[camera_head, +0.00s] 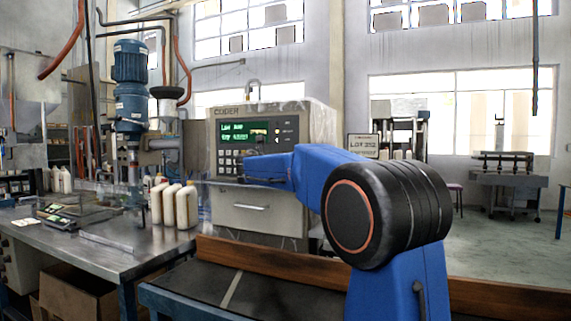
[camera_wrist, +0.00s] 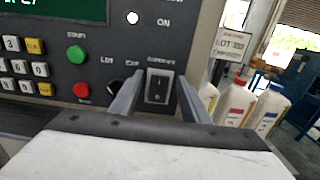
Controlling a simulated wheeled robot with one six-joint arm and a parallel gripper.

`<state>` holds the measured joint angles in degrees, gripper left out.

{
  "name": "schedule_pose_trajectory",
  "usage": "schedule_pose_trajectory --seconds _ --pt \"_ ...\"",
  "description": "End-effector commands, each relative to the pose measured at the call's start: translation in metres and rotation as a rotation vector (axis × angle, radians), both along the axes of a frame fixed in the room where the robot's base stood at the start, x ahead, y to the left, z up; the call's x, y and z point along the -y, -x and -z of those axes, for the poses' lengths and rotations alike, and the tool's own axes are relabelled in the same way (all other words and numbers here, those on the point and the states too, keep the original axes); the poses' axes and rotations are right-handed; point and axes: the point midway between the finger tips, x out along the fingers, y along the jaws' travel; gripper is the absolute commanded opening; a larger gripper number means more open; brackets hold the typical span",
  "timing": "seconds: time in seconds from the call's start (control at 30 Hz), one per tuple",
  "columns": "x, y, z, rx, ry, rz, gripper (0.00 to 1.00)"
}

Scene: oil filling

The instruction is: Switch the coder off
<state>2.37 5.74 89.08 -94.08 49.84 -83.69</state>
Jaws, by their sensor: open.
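The coder (camera_head: 225,112) is a grey box with a green-lit text screen (camera_head: 246,131), standing behind the conveyor in the head view. Its panel fills the left of the wrist view, with a green button (camera_wrist: 76,54), a red button (camera_wrist: 81,90), a white ON lamp (camera_wrist: 132,18) and a keypad (camera_wrist: 22,66). A black rocker switch (camera_wrist: 158,86) in a pale frame sits low on the panel. My gripper (camera_wrist: 157,92) is open, with one finger on each side of the switch in that view. I cannot tell whether the fingers touch the panel. In the head view my arm partly hides the coder's lower panel.
A wooden rail (camera_head: 222,253) and dark conveyor belt (camera_head: 272,298) run in front of the coder. White bottles (camera_head: 186,207) stand on the steel bench (camera_head: 88,245) at left. In the wrist view, bottles with coloured caps (camera_wrist: 234,105) stand right of the coder, below a lot sign (camera_wrist: 231,46).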

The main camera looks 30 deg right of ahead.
Motion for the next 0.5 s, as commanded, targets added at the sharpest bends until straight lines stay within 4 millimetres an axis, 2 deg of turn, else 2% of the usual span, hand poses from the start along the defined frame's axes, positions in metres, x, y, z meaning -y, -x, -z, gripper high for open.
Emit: schedule_pose_trajectory --seconds 0.03,0.1,0.2,0.5 --pt "-0.0001 0.0001 0.0 0.0 0.0 0.0 0.37" --pt "-0.0002 0.0001 0.0 0.0 0.0 0.0 0.21" --pt "-0.0002 0.0001 0.0 0.0 0.0 0.0 0.01" --pt "0.0002 0.0011 0.0026 0.026 0.037 0.005 0.01"
